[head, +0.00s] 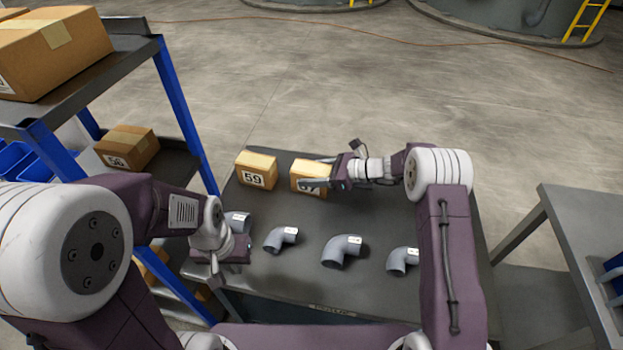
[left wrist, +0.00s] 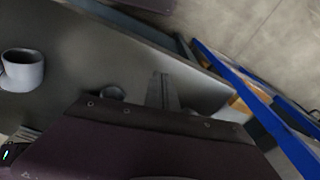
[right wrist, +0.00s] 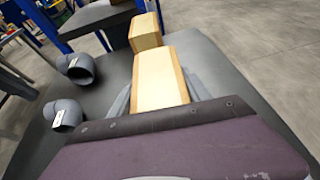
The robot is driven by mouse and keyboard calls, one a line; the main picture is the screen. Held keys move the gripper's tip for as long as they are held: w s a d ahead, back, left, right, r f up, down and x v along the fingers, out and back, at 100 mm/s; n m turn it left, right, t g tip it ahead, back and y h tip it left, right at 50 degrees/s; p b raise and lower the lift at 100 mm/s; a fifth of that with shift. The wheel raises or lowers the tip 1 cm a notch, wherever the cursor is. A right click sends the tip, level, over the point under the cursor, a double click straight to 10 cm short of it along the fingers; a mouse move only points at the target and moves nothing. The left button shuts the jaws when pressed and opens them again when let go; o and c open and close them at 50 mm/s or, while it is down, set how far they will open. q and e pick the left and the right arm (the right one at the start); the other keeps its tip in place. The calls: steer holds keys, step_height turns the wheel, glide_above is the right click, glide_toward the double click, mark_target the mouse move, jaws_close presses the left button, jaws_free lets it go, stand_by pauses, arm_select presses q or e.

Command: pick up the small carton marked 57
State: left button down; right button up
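The small carton marked 57 (head: 309,180) stands on the dark table (head: 300,219), its label partly covered by a finger. Its top also shows in the right wrist view (right wrist: 158,80). My right gripper (head: 326,172) has one finger along each side of this carton. The fingers look spread slightly wider than the carton; contact is not clear. In the right wrist view, the fingers flank the carton. My left gripper (head: 222,255) is over the table's left front corner. In the left wrist view its fingers (left wrist: 162,90) lie together with nothing between them.
A carton marked 59 (head: 256,169) stands close left of carton 57. Several grey pipe elbows (head: 343,251) line the table's front. A blue-posted shelf (head: 176,100) at left holds a carton marked 56 (head: 127,147). Another table (head: 580,235) stands at right.

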steer(key=c, duration=1)
jaws_close()
steer(key=shift+r, duration=0.1)
steer(key=shift+r, duration=0.2)
arm_select(q)
steer(key=shift+r+p, duration=0.35)
arm_select(e)
steer(key=r, duration=0.4)
steer(key=shift+d+r, duration=0.1)
steer(key=shift+d, duration=0.1)
arm_select(q)
steer(key=shift+r+p, duration=0.4)
arm_select(e)
steer(key=s+a+r+v, duration=0.1)
steer(key=s+v, duration=0.1)
steer(key=v, duration=1)
steer(key=shift+d+r, duration=0.2)
steer(key=shift+r, duration=0.05)
